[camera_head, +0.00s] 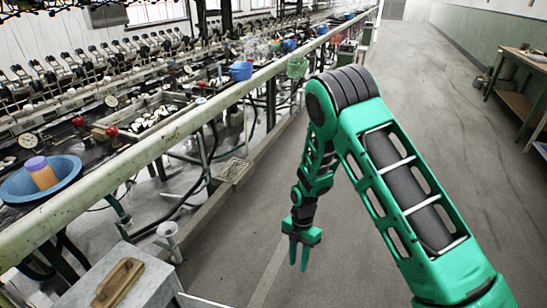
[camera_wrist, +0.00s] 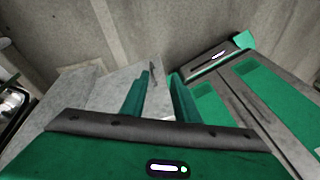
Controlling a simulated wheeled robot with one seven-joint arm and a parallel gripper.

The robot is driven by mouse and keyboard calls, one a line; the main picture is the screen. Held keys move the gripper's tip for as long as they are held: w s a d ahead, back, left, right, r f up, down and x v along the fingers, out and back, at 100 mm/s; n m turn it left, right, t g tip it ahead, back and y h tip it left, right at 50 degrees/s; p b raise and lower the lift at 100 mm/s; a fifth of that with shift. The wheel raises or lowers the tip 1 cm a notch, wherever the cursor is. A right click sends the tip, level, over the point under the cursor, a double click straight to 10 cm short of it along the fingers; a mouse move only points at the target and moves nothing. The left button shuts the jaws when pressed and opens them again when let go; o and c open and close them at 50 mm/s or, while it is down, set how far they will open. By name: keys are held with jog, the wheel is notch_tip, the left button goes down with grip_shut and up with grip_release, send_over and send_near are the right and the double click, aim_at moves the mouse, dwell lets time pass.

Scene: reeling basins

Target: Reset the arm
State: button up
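My green arm reaches forward and hangs down over the aisle floor in the head view. My gripper (camera_head: 299,258) is at its lower end, fingers pointing down, with nothing seen in it. In the wrist view the two green fingers of my gripper (camera_wrist: 160,80) stand apart with an empty gap between them. The gripper is to the right of the reeling bench and clear of it.
A long pale rail (camera_head: 150,140) edges the reeling bench on the left. A blue basin (camera_head: 68,173) holds an orange jar with a purple lid (camera_head: 40,172). A grey stand (camera_head: 150,285) bears a wooden block (camera_head: 118,283). The aisle floor (camera_head: 400,75) is open; a wooden workbench (camera_head: 525,62) stands far right.

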jog(key=s+d+r+m+t, duration=0.1)
jog(key=s+d+r+m, duration=0.1)
jog(key=d+r+m, duration=0.9)
jog(key=s+d+r+m+t, duration=0.1)
jog(key=d+r+m, duration=0.4)
jog(key=d+r, duration=0.75)
jog(key=s+d+r+m, duration=0.3)
jog(key=s+m, duration=0.3)
jog(key=s, duration=0.2)
jog(key=s+d+r+m, duration=0.3)
jog(key=s+r+m, duration=0.3)
jog(key=s, duration=0.2)
jog(key=s+d+r+m+t, duration=0.1)
jog(key=s+d+r+m, duration=0.1)
jog(key=s+r+m, duration=0.3)
jog(key=s+m, duration=0.1)
jog(key=s, duration=0.2)
jog(key=shift+s+d+r, duration=0.2)
jog(key=shift+s+d, duration=0.15)
jog(key=shift+d, duration=0.05)
